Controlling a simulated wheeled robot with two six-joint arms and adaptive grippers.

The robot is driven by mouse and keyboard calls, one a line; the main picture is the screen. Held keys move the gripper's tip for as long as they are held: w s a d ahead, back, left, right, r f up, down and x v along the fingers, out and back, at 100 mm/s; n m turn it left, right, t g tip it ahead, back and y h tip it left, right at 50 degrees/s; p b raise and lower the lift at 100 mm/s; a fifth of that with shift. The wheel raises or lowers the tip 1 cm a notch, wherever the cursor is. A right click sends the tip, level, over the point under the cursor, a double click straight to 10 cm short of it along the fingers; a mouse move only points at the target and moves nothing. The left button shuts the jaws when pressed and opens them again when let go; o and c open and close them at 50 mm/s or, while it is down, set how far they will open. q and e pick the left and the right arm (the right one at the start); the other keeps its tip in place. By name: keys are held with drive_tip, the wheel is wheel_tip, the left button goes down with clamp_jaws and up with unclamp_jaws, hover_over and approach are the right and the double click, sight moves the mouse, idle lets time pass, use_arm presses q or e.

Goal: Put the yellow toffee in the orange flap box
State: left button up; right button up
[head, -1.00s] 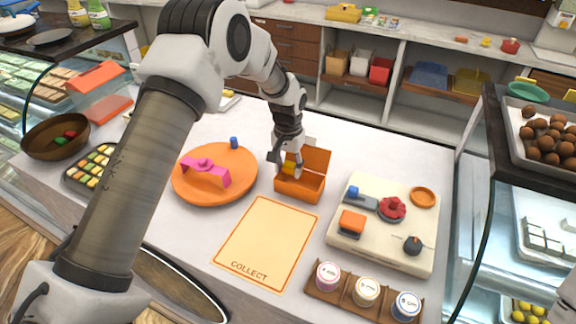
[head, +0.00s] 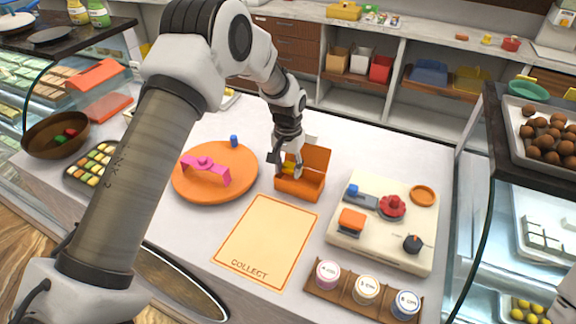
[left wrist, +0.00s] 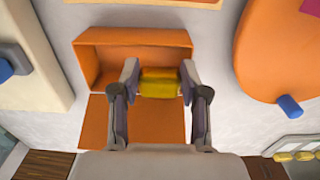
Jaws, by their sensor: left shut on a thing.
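The yellow toffee (left wrist: 160,83) is between the fingers of my left gripper (left wrist: 161,85), which is shut on it. In the head view my left gripper (head: 288,167) points down at the orange flap box (head: 302,188), and a bit of the yellow toffee (head: 289,168) shows between the fingers. The orange box also shows in the left wrist view (left wrist: 108,52), with its flap standing open. The toffee is over or within the box opening; I cannot tell whether it touches the floor of the box. My right gripper is not in view.
An orange round board (head: 210,190) with a pink handle lies left of the box. A COLLECT mat (head: 265,243) lies in front of it. A cream board (head: 385,250) with several items is at the right, and a rack of jars (head: 340,300) is in front.

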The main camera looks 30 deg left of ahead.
use_arm(q)
drive_tip(key=shift+f, duration=0.35)
drive_tip(key=o, duration=1.1)
wheel_tip(320, 180, up, 7)
drive_tip(key=p, duration=0.5)
drive_tip(key=shift+p, duration=0.3)
